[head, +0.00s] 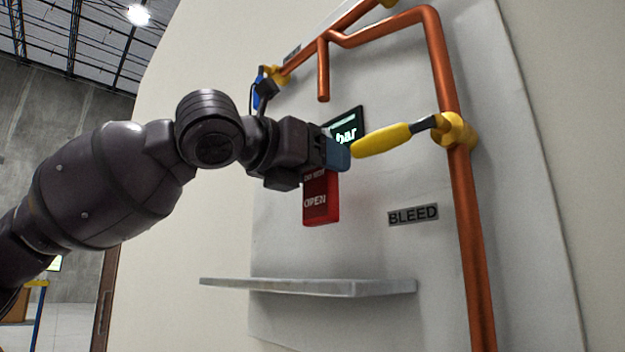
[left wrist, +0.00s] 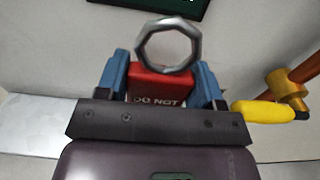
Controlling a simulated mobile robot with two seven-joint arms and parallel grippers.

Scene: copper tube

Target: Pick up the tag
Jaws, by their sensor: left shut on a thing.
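The red tag (head: 318,204) with white lettering is held by my left gripper (head: 338,154). In the head view its lower part hangs below the blue fingers, in front of the panel. In the left wrist view the tag (left wrist: 160,84) is between the two blue fingers of the left gripper (left wrist: 161,82), with "DO NOT" readable. A metal ring (left wrist: 168,46) stands at the tag's far end. The gripper hides part of the tag in the head view. My right gripper is not in view.
A yellow valve handle (head: 383,140) points towards the left gripper, very near its fingertips in the head view. Copper pipes (head: 466,235) run along the panel. A dark display (head: 346,128) is behind the gripper. A bare grey shelf (head: 310,286) sits below, beneath the BLEED label (head: 413,215).

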